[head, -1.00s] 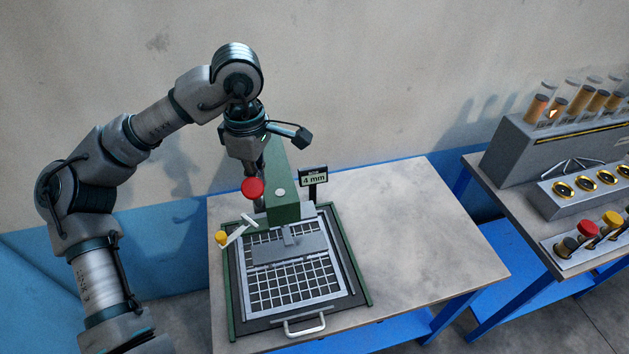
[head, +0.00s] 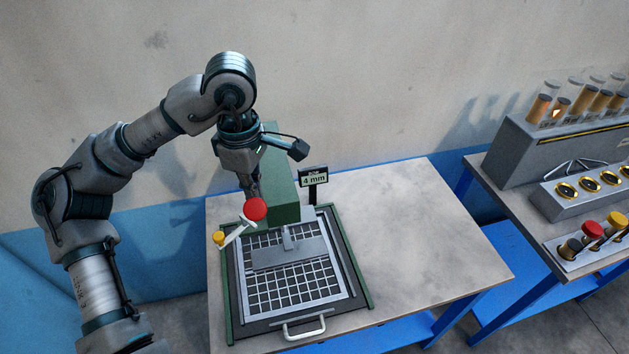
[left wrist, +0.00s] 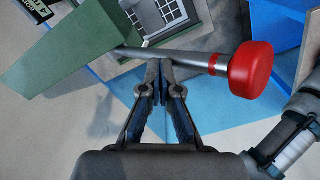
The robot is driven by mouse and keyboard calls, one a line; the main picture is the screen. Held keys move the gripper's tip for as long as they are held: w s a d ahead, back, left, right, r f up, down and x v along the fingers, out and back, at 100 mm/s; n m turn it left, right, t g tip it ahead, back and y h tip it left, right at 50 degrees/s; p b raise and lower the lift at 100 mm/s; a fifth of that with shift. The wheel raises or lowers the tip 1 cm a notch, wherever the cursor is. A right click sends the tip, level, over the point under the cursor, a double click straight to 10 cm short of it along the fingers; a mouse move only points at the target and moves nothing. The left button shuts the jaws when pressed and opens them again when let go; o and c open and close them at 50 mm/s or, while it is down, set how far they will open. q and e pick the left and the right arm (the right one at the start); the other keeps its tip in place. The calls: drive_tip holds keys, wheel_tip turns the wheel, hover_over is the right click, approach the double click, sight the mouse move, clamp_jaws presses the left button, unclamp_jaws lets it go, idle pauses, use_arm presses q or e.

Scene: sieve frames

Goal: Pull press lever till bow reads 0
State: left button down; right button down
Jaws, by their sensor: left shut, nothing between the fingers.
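The green press (head: 283,198) stands at the back of a framed grid (head: 290,290) on the near table. Its lever has a red knob (head: 255,209), which hangs low in front of the press. The display sign (head: 314,180) reads 4 mm. My left gripper (left wrist: 160,72) is shut and empty. In the left wrist view its fingertips are at the lever's grey shaft (left wrist: 185,60), with the red knob to the right; I cannot tell whether they touch. In the head view the knob partly hides the fingertips. My right gripper is not in view.
A small yellow knob (head: 218,237) on a clamp sits at the frame's left. A white handle (head: 304,328) is at the front. The right part of the table (head: 410,230) is bare. A second bench on the right holds tubes, brass-ringed parts and a red-knobbed rack (head: 590,240).

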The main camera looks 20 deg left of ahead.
use_arm(q)
drive_tip(key=shift+s+d+f+b, duration=0.3)
drive_tip(key=shift+s+f+b, duration=0.25)
drive_tip(key=shift+s+f, duration=0.1)
drive_tip(key=shift+s+d, duration=0.1)
drive_tip(key=shift+s+d+f+b, duration=0.4)
drive_tip(key=shift+s+f+b, duration=0.2)
drive_tip(key=shift+f+b, duration=0.1)
drive_tip(key=shift+s+d+f, duration=0.1)
drive_tip(key=shift+s+d, duration=0.05)
drive_tip(key=shift+s, duration=0.05)
